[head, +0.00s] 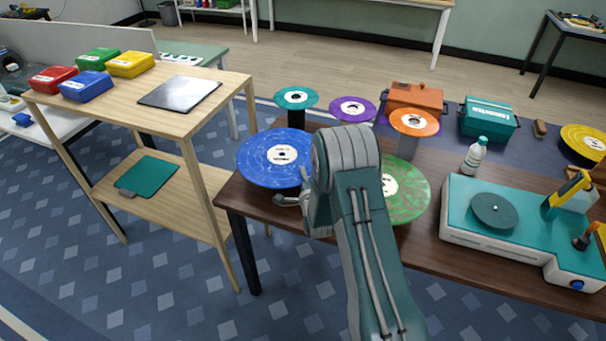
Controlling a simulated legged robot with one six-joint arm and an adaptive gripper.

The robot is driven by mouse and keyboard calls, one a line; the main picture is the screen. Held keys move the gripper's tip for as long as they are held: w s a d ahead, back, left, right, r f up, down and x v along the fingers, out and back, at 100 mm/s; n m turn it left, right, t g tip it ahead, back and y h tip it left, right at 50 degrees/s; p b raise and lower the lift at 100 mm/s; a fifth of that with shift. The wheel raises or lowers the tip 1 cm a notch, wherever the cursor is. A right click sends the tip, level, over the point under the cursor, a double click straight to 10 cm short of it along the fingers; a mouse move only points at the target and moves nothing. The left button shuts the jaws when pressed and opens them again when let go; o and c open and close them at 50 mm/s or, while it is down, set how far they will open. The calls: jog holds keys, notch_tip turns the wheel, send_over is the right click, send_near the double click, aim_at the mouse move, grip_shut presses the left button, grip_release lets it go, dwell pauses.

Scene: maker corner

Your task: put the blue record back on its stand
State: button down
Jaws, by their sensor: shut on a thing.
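The blue record (262,165) is a large disc with a white label, above the left end of the brown table. My gripper (292,198) is at its lower right edge and shut on it; my arm hides part of the grip. A dark spot shows in the middle of the label. I cannot tell which stand belongs to the blue record, or whether one is under the disc.
The teal record (295,93), purple record (352,104), orange record (415,118) and green record (408,200) are close by. A bottle (474,157) and a teal record player (470,230) are at right. A wooden shelf (130,108) stands at left.

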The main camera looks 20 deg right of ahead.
jog(key=shift+f, duration=0.6)
dwell(0.7)
jog(key=c, duration=0.7)
grip_release()
jog(key=s, duration=1.2)
jog(key=shift+a+f, duration=0.2)
jog(key=shift+a, duration=0.2)
jog(key=shift+w, duration=0.1)
